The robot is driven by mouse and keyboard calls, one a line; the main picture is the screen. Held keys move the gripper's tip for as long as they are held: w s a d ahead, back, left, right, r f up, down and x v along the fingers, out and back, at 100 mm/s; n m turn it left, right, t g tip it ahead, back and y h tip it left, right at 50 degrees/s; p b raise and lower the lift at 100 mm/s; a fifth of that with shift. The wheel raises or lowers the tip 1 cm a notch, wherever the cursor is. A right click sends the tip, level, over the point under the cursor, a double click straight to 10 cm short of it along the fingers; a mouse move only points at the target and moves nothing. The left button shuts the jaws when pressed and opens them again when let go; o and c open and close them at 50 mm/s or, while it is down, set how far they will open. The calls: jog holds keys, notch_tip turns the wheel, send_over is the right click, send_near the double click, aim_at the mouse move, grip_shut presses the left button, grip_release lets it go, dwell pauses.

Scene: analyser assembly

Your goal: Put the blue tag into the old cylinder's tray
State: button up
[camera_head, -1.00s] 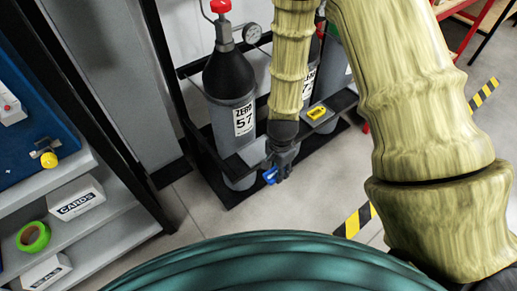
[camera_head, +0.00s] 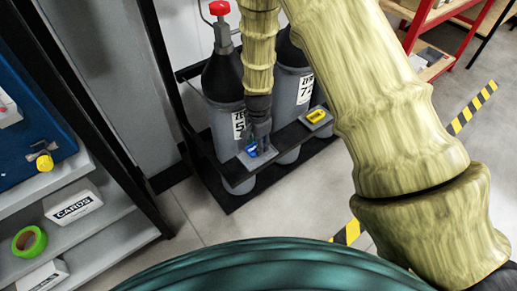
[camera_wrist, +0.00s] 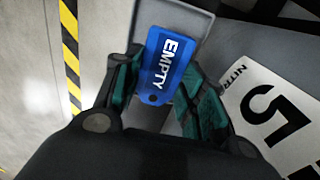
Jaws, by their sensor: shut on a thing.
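The blue tag (camera_wrist: 163,58), marked EMPTY, is held between the fingers of my gripper (camera_wrist: 160,88) in the wrist view. In the head view my gripper (camera_head: 258,148) and the blue tag (camera_head: 251,150) are low in front of the left cylinder (camera_head: 226,120). The grey tray (camera_head: 240,174) in front of that cylinder lies beneath them. The tray's rim (camera_wrist: 204,18) shows behind the tag's upper end in the wrist view. I cannot tell whether the tag touches the tray. My arm hides part of the left cylinder's label (camera_wrist: 278,115), on which a 5 shows.
A second cylinder (camera_head: 290,95) stands to the right, with a yellow tag (camera_head: 316,116) in its tray. The black rack (camera_head: 225,200) holds both. Shelves with a card box (camera_head: 73,207) and green tape (camera_head: 29,243) are at left. The floor in front is clear.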

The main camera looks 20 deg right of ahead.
jog(key=shift+f, duration=1.55)
jog(key=shift+f, duration=0.1)
jog(key=o, duration=1)
notch_tip(320, 180, up, 12)
jog(key=shift+r+p, duration=0.1)
jog(key=shift+p, duration=0.6)
jog(key=s+d+f+n, duration=0.2)
jog(key=s+f+n, duration=0.1)
jog(key=s+f, duration=0.45)
jog(key=s+d+f+n, duration=0.2)
jog(key=s+f+n, duration=0.1)
jog(key=s+f, duration=0.5)
jog(key=s+f+n, duration=0.1)
jog(key=s+n, duration=0.1)
jog(key=s, duration=0.5)
jog(key=s+f+n, duration=0.2)
jog(key=s+n, duration=0.1)
jog(key=s, duration=0.4)
jog(key=s+f+n, duration=0.1)
jog(key=s+n, duration=0.1)
jog(key=s, duration=0.5)
jog(key=shift+a+f+n, duration=0.25)
jog(key=shift+a+n, duration=0.05)
jog(key=shift+a, duration=0.1)
